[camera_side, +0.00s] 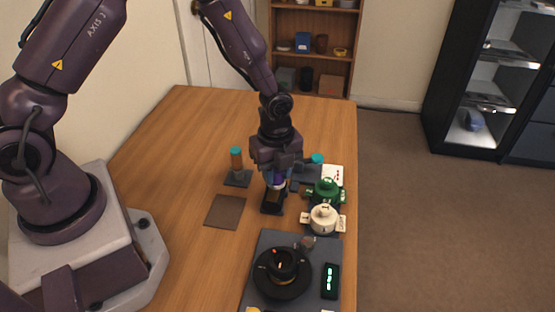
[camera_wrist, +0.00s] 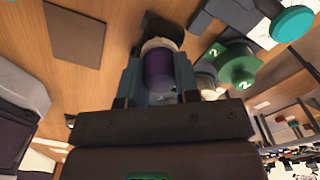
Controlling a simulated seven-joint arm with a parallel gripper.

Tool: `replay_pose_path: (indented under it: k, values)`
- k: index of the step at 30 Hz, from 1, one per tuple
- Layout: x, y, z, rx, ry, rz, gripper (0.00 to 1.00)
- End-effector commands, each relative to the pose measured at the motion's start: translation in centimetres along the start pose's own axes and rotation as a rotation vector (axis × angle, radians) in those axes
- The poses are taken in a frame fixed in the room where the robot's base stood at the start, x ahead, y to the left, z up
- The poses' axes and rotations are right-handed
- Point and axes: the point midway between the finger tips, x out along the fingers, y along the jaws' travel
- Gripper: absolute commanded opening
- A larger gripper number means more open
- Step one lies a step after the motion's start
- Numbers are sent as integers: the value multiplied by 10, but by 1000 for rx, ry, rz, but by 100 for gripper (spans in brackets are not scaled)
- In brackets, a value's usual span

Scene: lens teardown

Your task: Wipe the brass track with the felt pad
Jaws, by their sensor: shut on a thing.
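My gripper (camera_side: 275,175) points down near the middle of the table. It is shut on a purple-handled tool (camera_wrist: 160,72) with a pale end, probably the felt pad; the tool also shows as a small purple patch in the side view (camera_side: 277,182). A dark stand (camera_side: 272,208) is directly below it, and I cannot tell whether the tool touches it. The black lens barrel (camera_side: 284,262) stands in a wide dark ring on a grey mat (camera_side: 262,243), nearer the side camera. A small orange-red glint shows on the barrel.
A green pot (camera_side: 326,190) and a cream pot (camera_side: 323,220) sit near the right edge. A flat brown pad (camera_side: 225,212) and green-lit display (camera_side: 330,281) lie nearby.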

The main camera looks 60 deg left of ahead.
Motion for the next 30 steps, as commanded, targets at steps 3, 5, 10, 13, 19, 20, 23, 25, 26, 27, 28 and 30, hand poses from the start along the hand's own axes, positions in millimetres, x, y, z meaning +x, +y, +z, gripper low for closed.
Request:
replay_pose_path:
  k: [3,5,10,13,19,20,23,25,26,27,28,30]
  values:
    - [0,7,-10,4,-1,2,4]
    - [0,10,-14,3,-1,2,4]
    - [0,20,-27,3,0,3,4]
    - [0,25,-34,3,0,3,4]
    - [0,28,-38,-4,0,2,4]
    - [1,26,-35,-4,0,1,4]
    - [0,21,-28,-4,0,1,4]
    - [1,17,-22,-4,0,2,4]
    - [1,16,-20,-4,0,2,4]
    - [0,14,-18,-2,0,1,4]
    - [0,12,-15,-2,0,1,4]
    - [1,8,-10,-2,0,0,4]
